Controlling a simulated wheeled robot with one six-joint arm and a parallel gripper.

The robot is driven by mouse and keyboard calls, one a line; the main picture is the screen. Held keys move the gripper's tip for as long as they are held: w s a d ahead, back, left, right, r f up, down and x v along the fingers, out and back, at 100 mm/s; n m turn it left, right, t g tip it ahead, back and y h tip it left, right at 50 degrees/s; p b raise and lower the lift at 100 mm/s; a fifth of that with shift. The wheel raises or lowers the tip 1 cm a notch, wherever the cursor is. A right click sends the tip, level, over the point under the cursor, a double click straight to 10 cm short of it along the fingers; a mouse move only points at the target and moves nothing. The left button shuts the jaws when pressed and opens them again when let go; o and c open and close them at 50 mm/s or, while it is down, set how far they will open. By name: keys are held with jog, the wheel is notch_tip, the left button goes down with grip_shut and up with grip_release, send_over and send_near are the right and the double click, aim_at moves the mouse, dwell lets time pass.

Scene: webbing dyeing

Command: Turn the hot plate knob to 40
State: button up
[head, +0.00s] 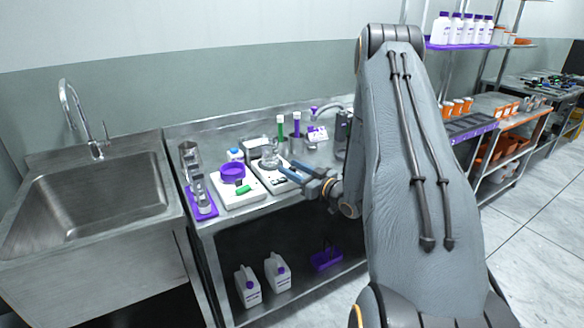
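A flat device with a pale body and dark markings (262,177), seemingly the hot plate, sits on the steel bench, with a clear glass beaker (269,158) at its back. Its knob and any numbers are too small or hidden to make out. My gripper (286,168) reaches in from the right, with its two blue fingers over the right part of this device. The fingers look apart, with nothing visible between them. I cannot tell whether they touch the device.
A white device (226,200) with a purple dish (232,173) and a green object (243,190) stands to the left. Two tubes (281,128) stand behind. A purple tray (206,212) with metal items is at the bench's left end. A sink (95,200) is further left.

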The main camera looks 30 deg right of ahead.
jog(key=shift+w, duration=0.15)
grip_shut()
